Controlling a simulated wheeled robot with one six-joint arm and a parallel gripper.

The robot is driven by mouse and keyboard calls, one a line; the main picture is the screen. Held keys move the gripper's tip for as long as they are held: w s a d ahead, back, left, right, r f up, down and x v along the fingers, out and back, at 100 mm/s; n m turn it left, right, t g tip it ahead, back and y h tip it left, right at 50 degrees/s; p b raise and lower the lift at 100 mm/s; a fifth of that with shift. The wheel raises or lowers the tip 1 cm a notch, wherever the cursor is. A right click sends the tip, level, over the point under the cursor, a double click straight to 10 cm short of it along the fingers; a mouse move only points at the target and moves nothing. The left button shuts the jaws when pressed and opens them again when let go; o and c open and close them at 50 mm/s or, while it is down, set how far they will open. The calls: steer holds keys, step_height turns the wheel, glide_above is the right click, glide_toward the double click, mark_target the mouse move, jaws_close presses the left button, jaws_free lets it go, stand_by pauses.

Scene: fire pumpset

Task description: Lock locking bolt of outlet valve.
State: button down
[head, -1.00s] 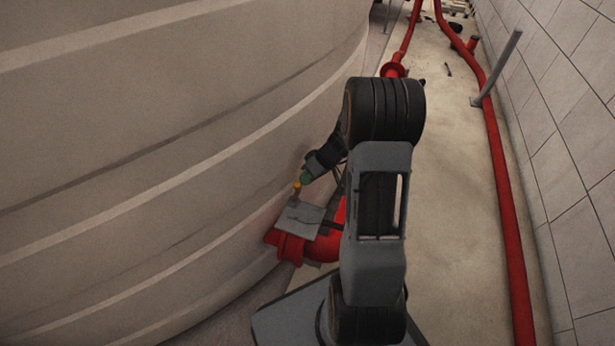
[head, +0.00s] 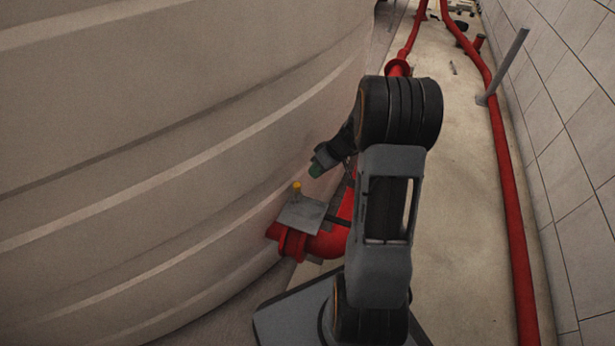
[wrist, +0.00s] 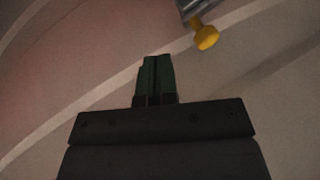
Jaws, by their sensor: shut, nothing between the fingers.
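The locking bolt shows as a small yellow knob (head: 297,186) standing up from a grey plate (head: 301,214) on the red outlet valve pipe (head: 327,242), beside the big tank. In the wrist view the yellow knob (wrist: 206,37) is at the top right, on a grey metal stem. My gripper (head: 315,170) is above and to the right of the knob in the head view, apart from it. In the wrist view its green fingers (wrist: 154,80) are together with nothing between them, and the knob is beyond them to the right.
The large beige tank (head: 150,130) fills the left side, close to my gripper. A long red pipe (head: 510,220) runs along the tiled wall at the right, with a grey post (head: 506,65) beside it. Concrete floor (head: 455,170) lies clear between.

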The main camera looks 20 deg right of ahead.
steer(key=p+v, duration=0.3)
steer(key=v, duration=0.7)
steer(key=shift+s+d, duration=0.1)
steer(key=shift+s, duration=0.05)
steer(key=s+a+r+m+h+p, duration=0.1)
steer(key=s+a+r+p, duration=0.3)
steer(key=r+p, duration=0.7)
steer(key=s+a+r+m+h+p, duration=0.2)
steer(key=s+a+r+p, duration=0.3)
steer(key=r+p, duration=0.6)
steer(key=s+a+r+m+t+h+p, duration=0.1)
steer(key=s+a+r+h+p, duration=0.2)
steer(key=a+r+p, duration=0.3)
steer(key=w+p+v, duration=0.1)
steer(key=p+v, duration=0.1)
steer(key=v, duration=0.5)
steer(key=w+a+r+p+v, duration=0.1)
steer(key=w+p+v, duration=0.1)
steer(key=v, duration=0.5)
steer(key=shift+p, duration=0.65)
steer(key=shift+r, duration=0.1)
